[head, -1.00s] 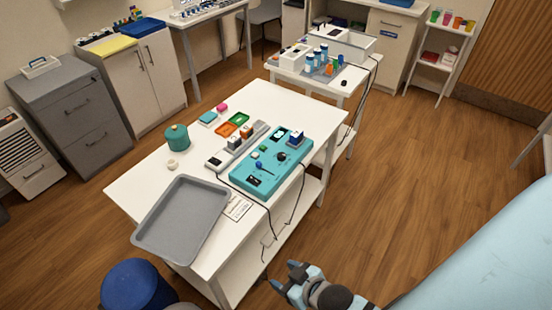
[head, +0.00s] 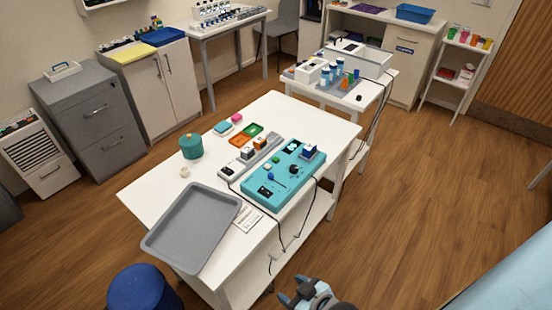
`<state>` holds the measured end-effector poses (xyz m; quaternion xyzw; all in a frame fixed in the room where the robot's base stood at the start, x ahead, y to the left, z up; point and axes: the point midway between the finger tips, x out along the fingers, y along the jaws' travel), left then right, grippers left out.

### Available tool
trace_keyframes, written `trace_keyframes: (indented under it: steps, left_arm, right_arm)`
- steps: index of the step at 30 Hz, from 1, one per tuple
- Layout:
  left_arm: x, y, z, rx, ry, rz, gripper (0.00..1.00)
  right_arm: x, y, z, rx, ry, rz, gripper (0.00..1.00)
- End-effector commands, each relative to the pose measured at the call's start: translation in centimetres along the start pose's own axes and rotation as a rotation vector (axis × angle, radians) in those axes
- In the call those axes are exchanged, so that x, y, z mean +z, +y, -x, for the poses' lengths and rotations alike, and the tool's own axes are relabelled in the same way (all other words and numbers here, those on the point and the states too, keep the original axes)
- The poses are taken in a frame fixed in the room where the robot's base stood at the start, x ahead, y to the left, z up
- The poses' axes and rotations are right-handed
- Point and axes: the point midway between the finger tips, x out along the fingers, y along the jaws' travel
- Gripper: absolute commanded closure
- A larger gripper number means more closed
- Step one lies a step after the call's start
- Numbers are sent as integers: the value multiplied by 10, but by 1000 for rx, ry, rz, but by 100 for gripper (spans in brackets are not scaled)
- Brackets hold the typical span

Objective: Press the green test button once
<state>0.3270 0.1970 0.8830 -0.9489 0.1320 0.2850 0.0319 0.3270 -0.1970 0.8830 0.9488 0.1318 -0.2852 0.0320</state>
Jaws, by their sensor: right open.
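A teal test panel (head: 258,191) lies on the white table (head: 152,193), with a dark knob, a small blue lever, a small screen and a blue block on it. A small green button (head: 276,160) shows on the panel's upper left part. My right gripper (head: 291,292) is at the bottom edge of the head view, in front of the table and well apart from the panel. Its fingers are open, with nothing seen between them. My left gripper is out of view.
A grey tray (head: 191,226) lies on the table's near left, overhanging the edge. A power strip (head: 232,170) sits beside the panel; cables hang off the table's right side. A blue stool (head: 140,288) stands at the front. Open floor lies to the right.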

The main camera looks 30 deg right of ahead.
Motion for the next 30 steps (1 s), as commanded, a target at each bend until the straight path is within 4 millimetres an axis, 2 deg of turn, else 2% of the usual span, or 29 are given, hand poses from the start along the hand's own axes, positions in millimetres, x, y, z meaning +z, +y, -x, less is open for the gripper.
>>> trace_keyframes:
  steps: [1, 7, 30]
  left_arm:
    - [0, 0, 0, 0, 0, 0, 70]
    - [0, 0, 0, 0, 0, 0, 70]
    - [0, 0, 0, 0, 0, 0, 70]
  right_arm:
    - [0, 0, 0, 0, 0, 0, 54]
    - [0, 0, 0, 0, 0, 0, 100]
    - [0, 0, 0, 0, 1, 0, 100]
